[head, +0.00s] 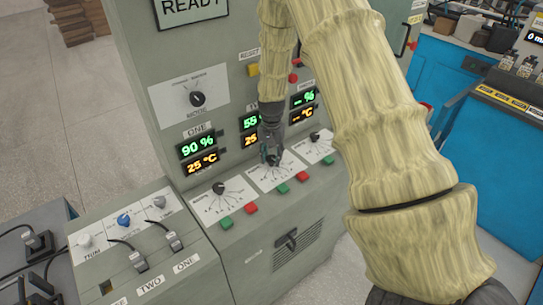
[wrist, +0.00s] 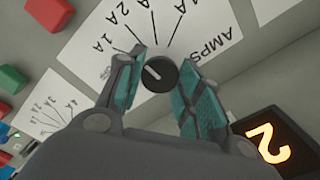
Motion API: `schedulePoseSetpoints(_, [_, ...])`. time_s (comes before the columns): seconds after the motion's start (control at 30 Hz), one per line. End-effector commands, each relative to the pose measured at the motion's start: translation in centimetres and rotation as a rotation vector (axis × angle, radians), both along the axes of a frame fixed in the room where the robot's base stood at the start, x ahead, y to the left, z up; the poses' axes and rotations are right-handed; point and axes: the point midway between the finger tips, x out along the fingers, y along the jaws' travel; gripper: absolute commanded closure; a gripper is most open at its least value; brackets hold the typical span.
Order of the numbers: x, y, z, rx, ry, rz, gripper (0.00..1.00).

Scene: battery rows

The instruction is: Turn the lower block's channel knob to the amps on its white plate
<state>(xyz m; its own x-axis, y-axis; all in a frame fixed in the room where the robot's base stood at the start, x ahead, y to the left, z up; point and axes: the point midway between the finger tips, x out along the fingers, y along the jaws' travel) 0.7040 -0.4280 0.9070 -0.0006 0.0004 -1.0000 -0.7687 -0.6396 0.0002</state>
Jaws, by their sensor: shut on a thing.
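My gripper (head: 271,156) is over the middle of three sloped white dial plates on the grey cabinet, and hides most of its knob in the head view. In the wrist view my gripper (wrist: 158,85) has its teal-padded fingers on both sides of a black round knob (wrist: 160,74), shut on it. The knob's white mark points to the upper left. The white plate (wrist: 215,20) around it has radial lines, 1A and 2A marks and the word AMPS. The middle plate (head: 262,181) also shows in the head view. I cannot tell exactly which mark the pointer meets.
Left dial knob (head: 218,188) and right dial knob (head: 314,136) flank the middle one. Green and red buttons line the plates' front edge.

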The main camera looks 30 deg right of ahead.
Motion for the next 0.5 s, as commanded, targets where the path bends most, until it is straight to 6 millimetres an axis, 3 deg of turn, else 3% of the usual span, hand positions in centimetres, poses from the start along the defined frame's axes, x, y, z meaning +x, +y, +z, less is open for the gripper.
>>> schedulePoseSetpoints(0.5, [0.14, -0.07, 0.12, -0.001, -0.003, -0.093, 0.88])
